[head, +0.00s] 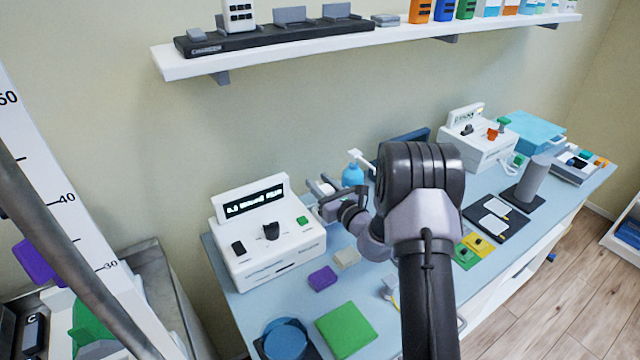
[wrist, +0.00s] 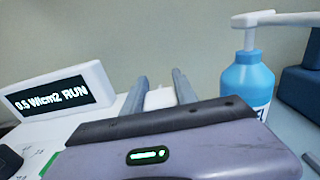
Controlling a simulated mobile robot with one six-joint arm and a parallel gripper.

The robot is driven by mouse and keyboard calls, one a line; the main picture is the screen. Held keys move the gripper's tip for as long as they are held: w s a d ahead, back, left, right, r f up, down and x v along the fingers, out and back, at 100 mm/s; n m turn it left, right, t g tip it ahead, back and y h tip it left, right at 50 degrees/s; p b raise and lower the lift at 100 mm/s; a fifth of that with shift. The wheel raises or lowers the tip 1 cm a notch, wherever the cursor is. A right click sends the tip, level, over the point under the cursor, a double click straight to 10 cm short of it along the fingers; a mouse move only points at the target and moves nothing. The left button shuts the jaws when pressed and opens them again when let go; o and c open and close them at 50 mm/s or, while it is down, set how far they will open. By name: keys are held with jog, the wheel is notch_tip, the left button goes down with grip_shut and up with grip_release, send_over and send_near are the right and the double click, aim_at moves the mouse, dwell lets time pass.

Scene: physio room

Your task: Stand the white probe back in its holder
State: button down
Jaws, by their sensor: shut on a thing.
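My gripper (head: 325,196) is at the right side of the white therapy unit (head: 268,248), near the back of the bench. In the wrist view its two grey fingers (wrist: 160,86) are shut on a small white piece (wrist: 160,98), which looks like the white probe. Only a bit of it shows between the fingers. The gripper's own body hides the rest and whatever is below it. I cannot make out the holder, nor tell whether the probe touches it. The unit's display (wrist: 55,93) reads "0.5 W/cm2 RUN" in the wrist view.
A blue pump bottle (head: 353,174) stands just right of my gripper, close in the wrist view too (wrist: 246,80). A purple block (head: 322,278) and green pad (head: 346,330) lie in front. A wall shelf (head: 300,48) hangs above. My arm covers the bench middle.

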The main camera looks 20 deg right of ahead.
jog(key=shift+f+b, duration=0.4)
jog(key=shift+f, duration=0.05)
dwell(0.7)
dwell(0.4)
jog(key=c, duration=0.9)
grip_release()
jog(key=s+d+b, duration=0.1)
jog(key=s, duration=0.4)
jog(key=s+d+b, duration=0.1)
jog(key=s+b, duration=0.1)
jog(key=s, duration=0.4)
jog(key=s+d+b, duration=0.1)
jog(key=s, duration=0.5)
jog(key=shift+d, duration=0.15)
